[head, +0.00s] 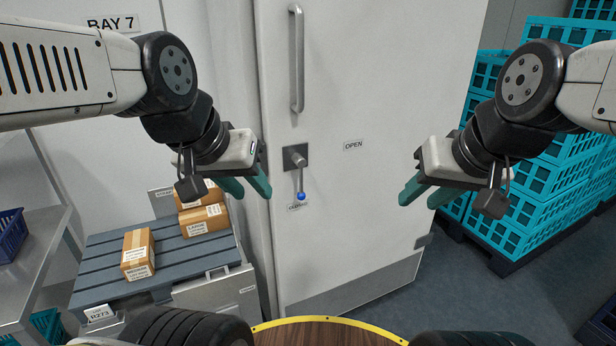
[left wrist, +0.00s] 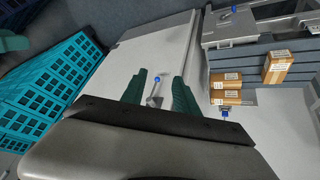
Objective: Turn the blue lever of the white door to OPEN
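The white door (head: 350,80) stands in the middle of the head view. Its lever (head: 300,180) hangs straight down from a dark square plate (head: 294,158), and its blue knob (head: 301,196) is by a label at the bottom that seems to read CLOSED. The OPEN label (head: 354,145) is to the right of the plate. My left gripper (head: 247,187) is open and empty, left of the lever and apart from it. In the left wrist view the blue knob (left wrist: 157,79) shows between the teal fingers. My right gripper (head: 420,193) is right of the lever, open and empty.
A long vertical handle (head: 297,60) is on the door above the lever. Boxes (head: 138,252) lie on a grey slatted platform (head: 100,270) at left. Teal crates (head: 540,180) are stacked at right. A round wooden top with yellow rim (head: 330,321) is in front.

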